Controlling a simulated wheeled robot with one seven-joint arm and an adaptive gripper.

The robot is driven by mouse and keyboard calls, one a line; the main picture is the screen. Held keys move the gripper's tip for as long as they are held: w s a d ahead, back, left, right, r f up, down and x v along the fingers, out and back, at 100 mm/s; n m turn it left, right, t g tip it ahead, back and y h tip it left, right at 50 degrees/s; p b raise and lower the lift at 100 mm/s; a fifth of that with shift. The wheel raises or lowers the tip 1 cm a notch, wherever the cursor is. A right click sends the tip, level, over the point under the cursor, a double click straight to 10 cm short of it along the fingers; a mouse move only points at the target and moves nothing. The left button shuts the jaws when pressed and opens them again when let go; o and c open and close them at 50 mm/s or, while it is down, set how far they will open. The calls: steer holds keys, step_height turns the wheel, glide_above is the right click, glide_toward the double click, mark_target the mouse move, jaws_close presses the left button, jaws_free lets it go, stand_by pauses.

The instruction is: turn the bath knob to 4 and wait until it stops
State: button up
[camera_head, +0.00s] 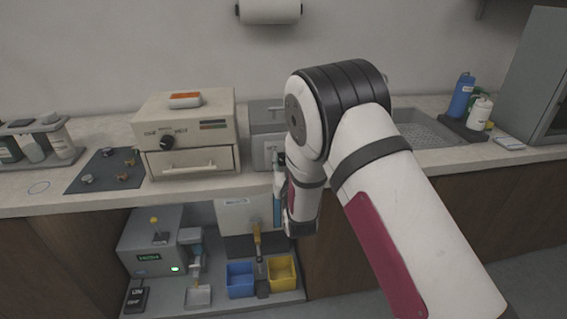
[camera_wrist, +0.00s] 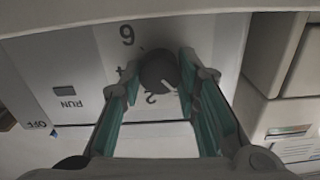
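The dark round knob (camera_wrist: 160,70) is on a light panel in the wrist view, with a white mark at its lower right edge. Upside-down numerals 6 and 2 show around it, and another numeral to its left is partly hidden. My gripper (camera_wrist: 160,75) has its two teal-padded fingers apart, one on each side of the knob. A slight gap seems to show, but I cannot tell whether the pads touch it. In the head view my arm hides the knob and most of the gripper; a grey box (camera_head: 264,150) stands partly behind the arm.
The panel carries RUN and OFF labels beside a small dark button (camera_wrist: 64,91). A cream oven-like unit (camera_head: 190,135) stands on the counter to the left. A sink (camera_head: 428,132) and bottles (camera_head: 461,95) are to the right. Blue (camera_head: 241,280) and yellow (camera_head: 283,272) bins sit below.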

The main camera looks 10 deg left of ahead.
steer(key=shift+m, duration=0.3)
steer(key=m+b, duration=0.3)
steer(key=m, duration=0.2)
steer(key=shift+w+d+f+b, duration=0.1)
steer(key=shift+b, duration=0.25)
steer(key=m+b, duration=0.4)
steer(key=m, duration=0.2)
steer(key=shift+f+m+b, duration=0.1)
steer(key=shift+m+b, duration=0.25)
steer(key=shift+m, duration=0.05)
steer(key=m+b, duration=0.4)
steer(key=m, duration=0.2)
steer(key=shift+b, duration=0.4)
steer(key=m+b, duration=0.3)
steer(key=m, duration=0.2)
steer(key=shift+m, duration=0.3)
steer(key=o, duration=1.2)
steer(key=shift+c, duration=0.2)
